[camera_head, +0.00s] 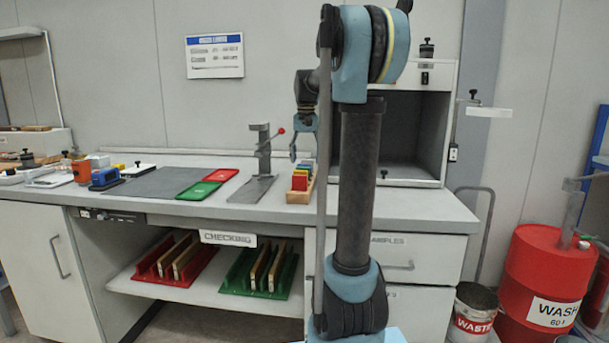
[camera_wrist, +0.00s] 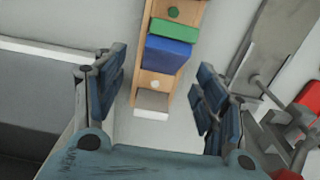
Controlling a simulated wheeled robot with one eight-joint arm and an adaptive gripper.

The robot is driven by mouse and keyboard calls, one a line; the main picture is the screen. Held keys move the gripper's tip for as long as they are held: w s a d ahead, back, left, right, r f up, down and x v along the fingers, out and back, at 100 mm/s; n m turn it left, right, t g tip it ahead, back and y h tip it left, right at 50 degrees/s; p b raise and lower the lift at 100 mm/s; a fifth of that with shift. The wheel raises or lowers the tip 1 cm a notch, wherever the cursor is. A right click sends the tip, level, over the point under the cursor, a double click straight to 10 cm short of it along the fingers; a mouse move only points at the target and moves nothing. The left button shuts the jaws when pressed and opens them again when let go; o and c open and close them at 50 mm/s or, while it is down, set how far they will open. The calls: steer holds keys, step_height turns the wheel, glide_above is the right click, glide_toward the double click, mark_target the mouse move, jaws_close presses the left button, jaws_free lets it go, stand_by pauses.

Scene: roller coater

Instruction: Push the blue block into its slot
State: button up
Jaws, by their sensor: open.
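The blue block (camera_wrist: 167,54) sits across a light wooden rack (camera_wrist: 154,82) in the wrist view, beside a green block (camera_wrist: 173,29). The blue block looks wider than the rack and its dark front face shows; how deep it sits in its slot I cannot tell. My gripper (camera_wrist: 163,72) is open and empty, with its two fingers apart on either side of the rack. In the head view my gripper (camera_head: 293,152) hangs above the counter close to the rack (camera_head: 308,192); the blue block is hard to make out there.
A pale block (camera_wrist: 152,102) is at the rack's near end. A grey stand with a red-knobbed lever (camera_head: 263,160) is left of the rack. Green (camera_head: 199,190) and red (camera_head: 220,175) panels lie farther left. The counter's front strip is clear.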

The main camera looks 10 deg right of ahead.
mark_target(305, 166)
steer(key=shift+s+a+f, duration=0.1)
steer(key=shift+a+f, duration=0.05)
steer(key=shift+f, duration=0.85)
steer(key=shift+a+f, duration=0.1)
steer(key=shift+f, duration=0.9)
steer(key=c, duration=1.2)
steer(key=shift+r, duration=0.1)
step_height(305, 166, up, 10)
